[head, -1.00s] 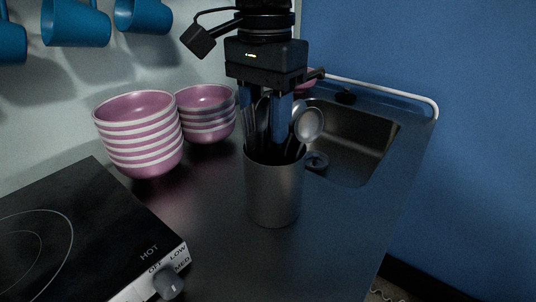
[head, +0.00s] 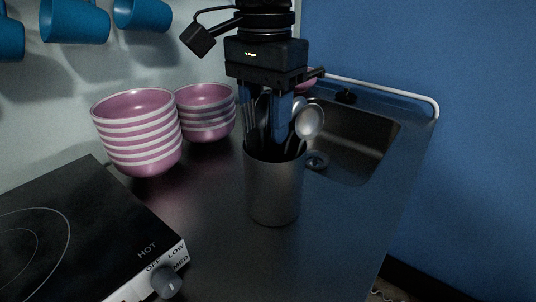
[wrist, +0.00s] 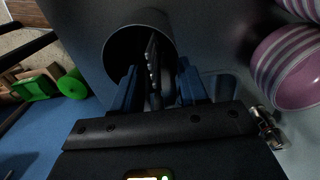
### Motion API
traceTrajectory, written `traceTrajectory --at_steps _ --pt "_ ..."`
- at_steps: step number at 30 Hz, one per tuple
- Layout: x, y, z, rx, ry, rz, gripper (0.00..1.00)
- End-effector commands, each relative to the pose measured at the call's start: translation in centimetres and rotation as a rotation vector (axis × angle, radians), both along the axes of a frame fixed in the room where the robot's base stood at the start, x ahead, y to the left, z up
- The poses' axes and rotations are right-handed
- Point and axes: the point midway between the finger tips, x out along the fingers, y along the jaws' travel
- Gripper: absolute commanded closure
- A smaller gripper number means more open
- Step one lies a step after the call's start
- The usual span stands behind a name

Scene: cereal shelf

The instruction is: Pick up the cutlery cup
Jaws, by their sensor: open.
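The cutlery cup (head: 273,193) is a grey metal cylinder standing upright on the dark counter in the head view. Spoons (head: 309,122) and other dark cutlery stick up out of it. My gripper (head: 266,133) points down above and behind the cup, its blue fingers open and apart around part of the cutlery. The fingertips are hidden by the cup rim and cutlery. In the wrist view, the cup's round mouth (wrist: 140,20) lies ahead of my two blue fingers (wrist: 155,88), with dark handles between them. I cannot tell whether the fingers touch anything.
Two stacks of pink-striped bowls (head: 135,135) (head: 206,112) stand left of the cup. A black hot plate (head: 85,232) is at front left. A sink (head: 355,140) lies to the right. Blue mugs (head: 75,20) hang upper left. The counter in front of the cup is clear.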

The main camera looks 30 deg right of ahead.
Motion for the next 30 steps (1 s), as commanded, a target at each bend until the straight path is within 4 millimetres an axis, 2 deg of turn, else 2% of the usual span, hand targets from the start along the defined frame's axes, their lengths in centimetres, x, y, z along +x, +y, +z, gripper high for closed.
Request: traceTrajectory --at_steps 7,21,30 --pt "0.00 -0.01 0.01 0.000 0.000 0.000 0.57" --pt "-0.01 0.00 -0.01 0.000 0.001 0.000 1.00" --pt "-0.02 -0.01 -0.03 0.000 0.001 0.000 1.00"
